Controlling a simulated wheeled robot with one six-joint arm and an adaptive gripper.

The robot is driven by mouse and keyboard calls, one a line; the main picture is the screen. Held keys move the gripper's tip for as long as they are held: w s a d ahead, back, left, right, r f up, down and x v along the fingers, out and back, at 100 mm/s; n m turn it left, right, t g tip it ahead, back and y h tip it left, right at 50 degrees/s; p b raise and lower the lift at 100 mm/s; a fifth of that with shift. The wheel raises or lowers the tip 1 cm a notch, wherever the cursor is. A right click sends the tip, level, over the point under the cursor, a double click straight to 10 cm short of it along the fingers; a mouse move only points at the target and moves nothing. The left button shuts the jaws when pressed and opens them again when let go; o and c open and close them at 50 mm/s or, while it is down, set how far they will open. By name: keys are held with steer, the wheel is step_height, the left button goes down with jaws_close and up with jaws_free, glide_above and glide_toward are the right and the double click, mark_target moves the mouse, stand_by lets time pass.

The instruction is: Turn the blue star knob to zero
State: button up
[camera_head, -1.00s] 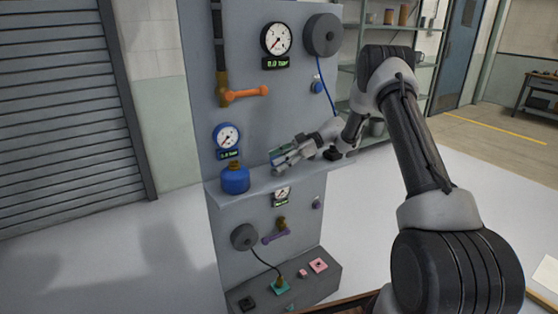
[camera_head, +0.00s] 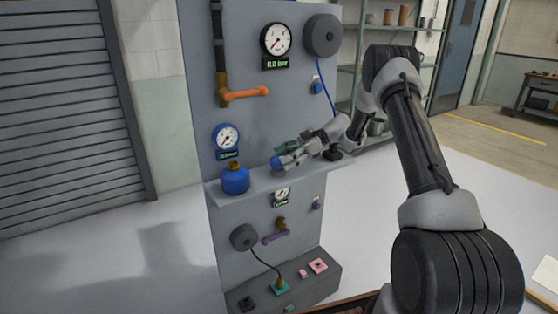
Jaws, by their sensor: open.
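A small blue part (camera_head: 277,163), which looks like the blue star knob, shows just above the shelf, right at the tip of my gripper. My gripper (camera_head: 285,155) reaches in from the right and is open. Its fingers partly cover the blue part, and I cannot tell whether they touch it. The knob's pointer or marks are too small to read. A blue-rimmed gauge (camera_head: 227,137) with a small green display hangs on the panel to the left.
A blue canister (camera_head: 235,181) with a brass neck stands on the shelf (camera_head: 262,184), left of my gripper. An orange lever (camera_head: 249,94) sticks out above. A purple lever (camera_head: 275,237) and a grey reel (camera_head: 244,237) are below. A black gauge (camera_head: 276,39) is at the top.

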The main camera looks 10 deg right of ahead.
steer(key=v, duration=0.9)
steer(key=shift+d, duration=0.35)
steer(key=shift+r, duration=0.1)
